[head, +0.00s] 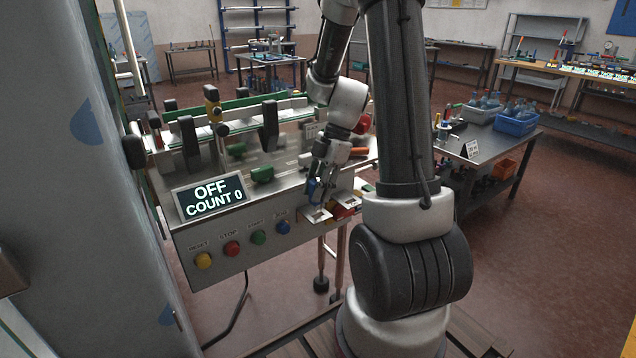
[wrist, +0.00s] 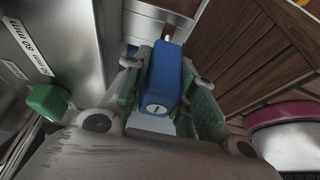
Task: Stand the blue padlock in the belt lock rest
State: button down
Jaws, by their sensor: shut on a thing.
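The blue padlock (wrist: 165,80) is between the green-padded fingers of my gripper (wrist: 163,92) in the wrist view. Its keyhole end faces the camera, and a bit of pale metal shows past its far end. In the head view my gripper (head: 318,186) is low over the front right edge of the belt machine, with a little of the blue padlock (head: 312,190) visible. Just below it are small pale metal holders (head: 317,214) with red parts beside them. I cannot tell which of these is the belt lock rest, or whether the padlock touches it.
The machine's front has a display (head: 209,196) reading OFF, COUNT 0, and a row of coloured buttons (head: 231,248). A green block (head: 262,174) sits on its top. A side table (head: 490,150) with blue crates stands to the right. Open floor lies beyond.

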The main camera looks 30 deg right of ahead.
jog(key=shift+f, duration=1.85)
jog(key=shift+f, duration=0.35)
jog(key=c, duration=1.1)
grip_release()
